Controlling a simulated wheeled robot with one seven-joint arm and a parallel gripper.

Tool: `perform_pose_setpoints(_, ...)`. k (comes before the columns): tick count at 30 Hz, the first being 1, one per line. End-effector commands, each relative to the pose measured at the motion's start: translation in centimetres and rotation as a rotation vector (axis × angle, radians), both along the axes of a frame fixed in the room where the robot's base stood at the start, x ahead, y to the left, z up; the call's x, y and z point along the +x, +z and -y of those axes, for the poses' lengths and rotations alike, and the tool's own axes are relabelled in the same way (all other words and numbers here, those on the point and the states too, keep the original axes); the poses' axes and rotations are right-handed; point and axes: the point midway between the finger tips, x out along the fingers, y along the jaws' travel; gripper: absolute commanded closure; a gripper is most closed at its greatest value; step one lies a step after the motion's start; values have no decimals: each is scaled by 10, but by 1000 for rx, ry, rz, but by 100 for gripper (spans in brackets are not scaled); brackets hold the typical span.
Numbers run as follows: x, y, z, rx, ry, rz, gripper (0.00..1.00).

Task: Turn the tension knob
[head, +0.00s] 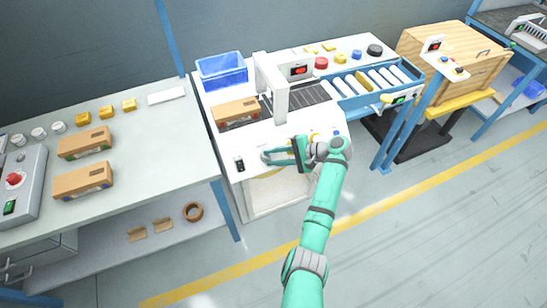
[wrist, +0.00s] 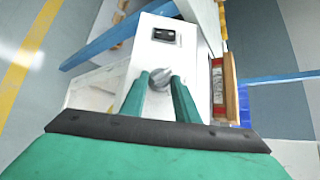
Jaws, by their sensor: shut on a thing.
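The tension knob (wrist: 158,78) is a small grey knob on the white front panel of the bench machine (wrist: 143,60). In the wrist view it sits between the tips of my gripper's two green fingers (wrist: 160,82), which are shut on it. In the head view my gripper (head: 285,154) reaches from the right over the front of the machine (head: 215,126), and the knob cannot be made out there.
A black switch (wrist: 164,34) is on the same panel. A blue bin (head: 221,71) stands behind. Rollers (head: 365,82) extend right. The floor in front is clear.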

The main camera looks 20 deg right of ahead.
Motion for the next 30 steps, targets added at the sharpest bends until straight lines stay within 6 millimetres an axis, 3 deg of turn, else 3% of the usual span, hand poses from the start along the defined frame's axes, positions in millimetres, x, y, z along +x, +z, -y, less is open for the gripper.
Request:
perform_pose_setpoints(14,1,1,0,-10,7,2,94)
perform_pose_setpoints(15,1,1,0,-10,7,2,62)
perform_pose_setpoints(16,1,1,0,-10,7,2,55)
perform_pose_setpoints(26,0,1,1,-8,7,1,54)
perform_pose_setpoints(30,-5,7,10,-9,5,2,54)
